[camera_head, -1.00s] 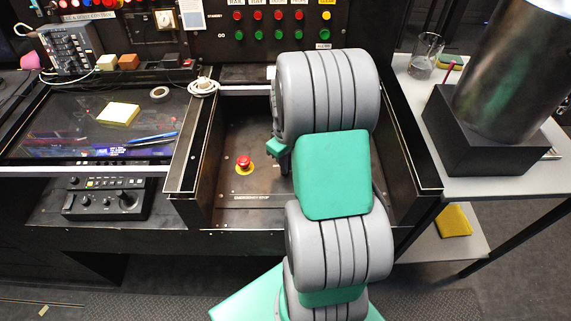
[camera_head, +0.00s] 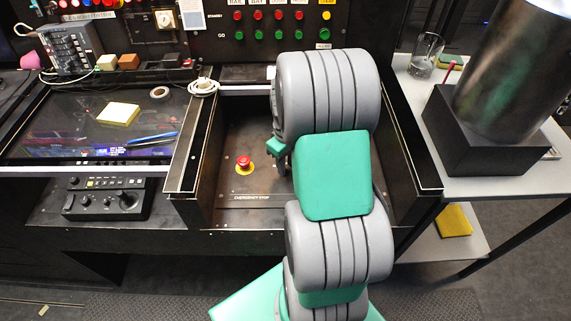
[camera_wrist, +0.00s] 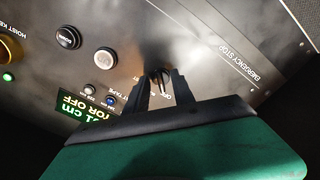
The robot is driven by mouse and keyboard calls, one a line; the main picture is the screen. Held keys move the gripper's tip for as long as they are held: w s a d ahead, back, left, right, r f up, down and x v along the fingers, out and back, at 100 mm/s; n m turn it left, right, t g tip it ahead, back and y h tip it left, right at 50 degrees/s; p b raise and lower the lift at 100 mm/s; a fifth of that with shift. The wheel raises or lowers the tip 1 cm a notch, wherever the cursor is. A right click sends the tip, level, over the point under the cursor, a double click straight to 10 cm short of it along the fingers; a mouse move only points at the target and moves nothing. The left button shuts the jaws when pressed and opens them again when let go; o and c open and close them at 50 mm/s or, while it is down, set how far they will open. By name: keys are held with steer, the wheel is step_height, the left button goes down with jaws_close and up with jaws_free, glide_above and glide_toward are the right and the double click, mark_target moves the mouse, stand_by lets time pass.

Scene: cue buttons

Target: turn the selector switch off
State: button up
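My gripper (camera_wrist: 160,82) is close over the brown metal control panel in the wrist view. Its two dark fingers stand apart, with panel lettering showing between them. A small dark shape (camera_wrist: 160,74) lies at the fingertips; it may be the selector switch, but shadow and the fingers hide its form and setting. I cannot tell whether the fingers touch it. In the head view my arm covers most of this panel (camera_head: 232,180), and the switch is hidden there.
A red emergency stop button (camera_head: 244,162) on a yellow ring is left of my gripper. Raised dark walls (camera_head: 192,150) flank the panel.

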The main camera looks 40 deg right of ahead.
step_height(320, 180, up, 8)
steer(key=shift+f, duration=0.2)
